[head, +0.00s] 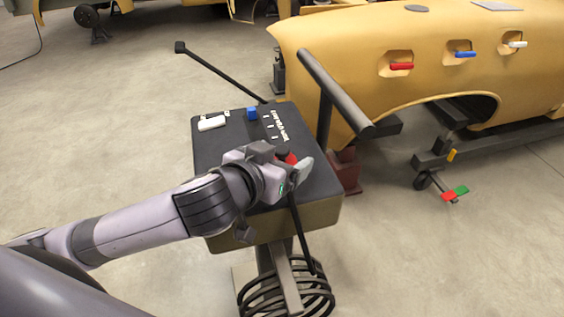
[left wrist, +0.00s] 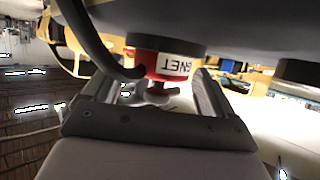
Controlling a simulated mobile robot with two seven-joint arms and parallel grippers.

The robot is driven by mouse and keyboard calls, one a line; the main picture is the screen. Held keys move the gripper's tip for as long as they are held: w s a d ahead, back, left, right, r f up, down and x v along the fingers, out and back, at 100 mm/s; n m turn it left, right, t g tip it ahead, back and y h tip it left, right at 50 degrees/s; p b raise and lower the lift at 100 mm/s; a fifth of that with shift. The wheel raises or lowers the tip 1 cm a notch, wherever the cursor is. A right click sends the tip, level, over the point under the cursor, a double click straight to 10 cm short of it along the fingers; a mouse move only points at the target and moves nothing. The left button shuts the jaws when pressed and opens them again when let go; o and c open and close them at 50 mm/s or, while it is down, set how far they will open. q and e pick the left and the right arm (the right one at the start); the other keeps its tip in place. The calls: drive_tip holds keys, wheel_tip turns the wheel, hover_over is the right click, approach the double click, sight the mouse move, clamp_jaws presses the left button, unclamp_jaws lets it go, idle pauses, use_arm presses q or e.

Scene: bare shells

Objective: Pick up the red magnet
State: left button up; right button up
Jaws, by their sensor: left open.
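The red magnet (left wrist: 150,62) shows in the left wrist view as a short red cylinder with a dark cap and a white label whose letters appear upside down. It is between and just beyond the two fingers of my left gripper (left wrist: 155,92), which are apart. In the head view only a small red part of the magnet (head: 290,158) shows, because my left gripper (head: 296,168) covers the rest. That gripper is at the right front part of the black-topped box (head: 215,160). I cannot tell whether the fingers touch the magnet. My right gripper is not in view.
A yellow car body shell (head: 350,55) with red, blue and white handles stands at the back right. Floor is clear at left.

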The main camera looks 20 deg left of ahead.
use_arm(q)
drive_tip(key=shift+x, duration=1.15)
drive_tip(key=shift+c, duration=0.3)
drive_tip(key=c, duration=1)
drive_tip(key=shift+c, duration=1.1)
drive_tip(key=shift+r, duration=0.15)
